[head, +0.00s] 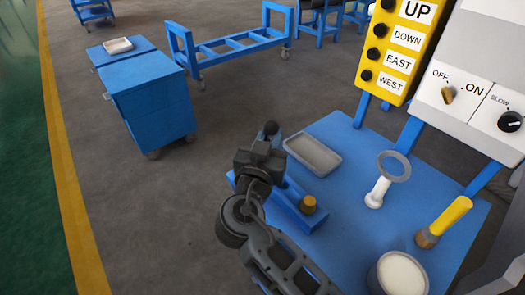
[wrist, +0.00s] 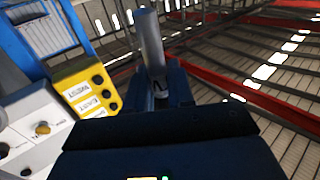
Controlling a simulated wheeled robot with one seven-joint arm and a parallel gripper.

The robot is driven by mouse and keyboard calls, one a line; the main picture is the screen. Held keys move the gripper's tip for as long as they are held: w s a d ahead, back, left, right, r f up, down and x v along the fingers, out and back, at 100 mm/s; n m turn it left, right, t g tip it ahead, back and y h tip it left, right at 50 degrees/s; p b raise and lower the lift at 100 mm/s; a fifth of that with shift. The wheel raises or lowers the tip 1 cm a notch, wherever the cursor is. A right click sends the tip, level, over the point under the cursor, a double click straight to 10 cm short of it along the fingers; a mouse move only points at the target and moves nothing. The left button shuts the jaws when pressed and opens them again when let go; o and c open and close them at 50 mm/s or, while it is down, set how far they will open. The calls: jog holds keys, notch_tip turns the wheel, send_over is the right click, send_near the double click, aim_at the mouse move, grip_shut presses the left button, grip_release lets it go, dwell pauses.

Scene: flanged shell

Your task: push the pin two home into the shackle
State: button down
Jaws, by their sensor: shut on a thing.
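My gripper (wrist: 160,88) is shut on a grey cylindrical pin (wrist: 152,40), which stands up out of the jaws in the wrist view. In the head view my gripper (head: 266,145) is raised over the left edge of the blue table, with a dark rounded end showing above it. I cannot tell whether that end is the pin. A blue block (head: 289,207) lies partly behind my arm, with a short brass-coloured knob (head: 308,204) by its right end. I cannot make out the shackle for certain in either view.
The blue table (head: 345,225) holds a grey tray (head: 313,155), a grey ring on a white handle (head: 393,166), a yellow-handled brush (head: 448,219) and a pot of white stuff (head: 400,275). A yellow button panel (head: 400,50) and white switch box (head: 470,100) stand behind. A blue cabinet (head: 148,100) is left.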

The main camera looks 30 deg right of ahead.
jog(key=s+d+r+b, duration=0.1)
jog(key=s+d+r, duration=0.2)
jog(key=d+r, duration=0.3)
jog(key=d, duration=0.3)
jog(key=shift+s+d, duration=0.15)
jog(key=shift+s, duration=0.05)
